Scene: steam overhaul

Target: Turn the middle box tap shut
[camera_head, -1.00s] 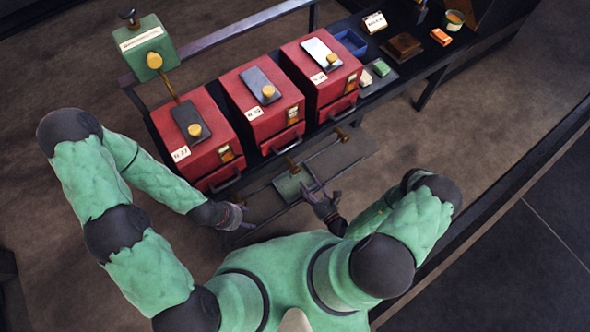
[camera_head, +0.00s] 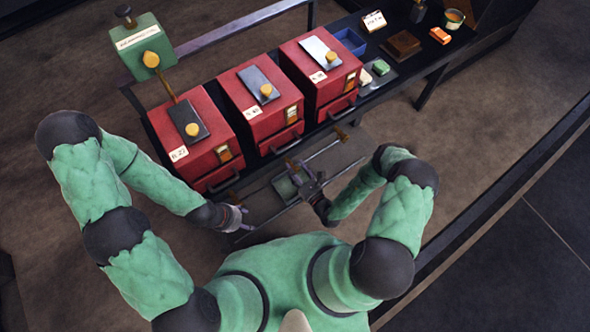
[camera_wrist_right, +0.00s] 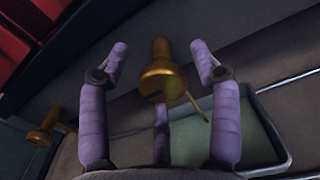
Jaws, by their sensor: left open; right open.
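The middle red box (camera_head: 245,110) stands between two similar red boxes, above a low rail with brass taps. My right gripper (camera_head: 298,169) is at the rail in front of the middle box and mostly covers the middle tap in the head view. In the right wrist view, the brass tap (camera_wrist_right: 162,78) shows between the open purple fingers, with a gap on both sides. My left gripper (camera_head: 235,216) is open and empty, below the left box's front.
Another brass tap (camera_wrist_right: 42,131) shows at the left of the right wrist view. The right box's tap (camera_head: 340,134) is up and right of my right gripper. A green tray (camera_head: 284,187) lies under the rail. A green box (camera_head: 141,52) stands at the upper left.

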